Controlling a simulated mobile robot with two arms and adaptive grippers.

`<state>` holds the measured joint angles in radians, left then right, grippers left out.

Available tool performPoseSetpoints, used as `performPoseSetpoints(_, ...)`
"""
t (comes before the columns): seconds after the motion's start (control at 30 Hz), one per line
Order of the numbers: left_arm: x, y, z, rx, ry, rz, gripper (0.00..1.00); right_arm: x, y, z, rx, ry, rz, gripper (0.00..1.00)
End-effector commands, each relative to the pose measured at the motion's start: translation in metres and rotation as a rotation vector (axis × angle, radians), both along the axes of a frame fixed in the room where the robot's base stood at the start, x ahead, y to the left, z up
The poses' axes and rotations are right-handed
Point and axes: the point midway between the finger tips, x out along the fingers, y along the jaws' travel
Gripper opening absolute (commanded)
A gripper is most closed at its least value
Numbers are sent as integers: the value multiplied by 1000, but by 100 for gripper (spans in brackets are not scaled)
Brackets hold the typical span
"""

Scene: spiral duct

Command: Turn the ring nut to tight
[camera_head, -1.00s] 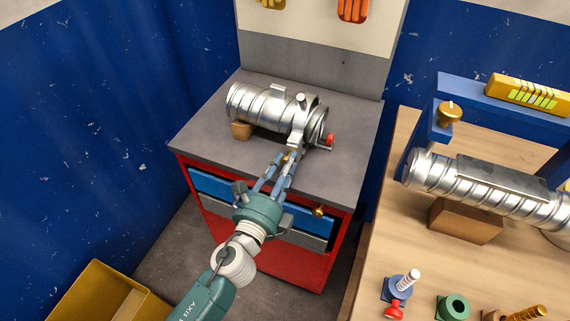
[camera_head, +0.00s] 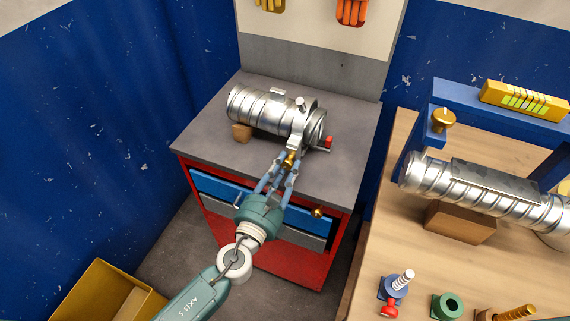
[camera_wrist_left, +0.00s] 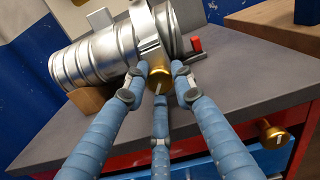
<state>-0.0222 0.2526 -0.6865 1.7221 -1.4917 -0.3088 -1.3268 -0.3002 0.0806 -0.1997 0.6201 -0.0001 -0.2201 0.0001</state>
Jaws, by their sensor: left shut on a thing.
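A silver spiral duct piece (camera_head: 262,112) lies on the grey cabinet top, with a clamp band around its right end. The brass ring nut (camera_head: 291,160) sits low on the front of this band. In the left wrist view the ring nut (camera_wrist_left: 159,73) shows a white mark on its face. My left gripper (camera_head: 289,163) reaches up to it from the front. Its three blue fingers, also in the left wrist view (camera_wrist_left: 158,88), are closed around the nut. The fingertips partly hide the nut's sides. My right gripper is not in view.
A red-handled lever (camera_head: 328,142) is at the duct's right end. A brass knob (camera_head: 318,211) sticks out of the cabinet front below. A wooden bench (camera_head: 385,230) on the right holds a longer duct (camera_head: 480,188) and small fittings. The cabinet top's left front is clear.

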Motion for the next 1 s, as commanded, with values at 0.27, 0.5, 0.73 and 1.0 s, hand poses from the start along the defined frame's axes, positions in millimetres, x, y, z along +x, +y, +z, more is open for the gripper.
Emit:
performPoseSetpoints(0.27, -3, -1, -6, 247, -89, -8, 0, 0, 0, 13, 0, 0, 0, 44)
performPoseSetpoints(0.5, -3, 0, -7, 435, -165, -8, 0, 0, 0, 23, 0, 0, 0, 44)
performPoseSetpoints(0.73, -3, 1, -8, 565, -217, -7, 0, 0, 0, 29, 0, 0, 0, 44)
performPoseSetpoints(1.0, -3, 1, -10, 642, -248, -8, 0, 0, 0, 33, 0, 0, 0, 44)
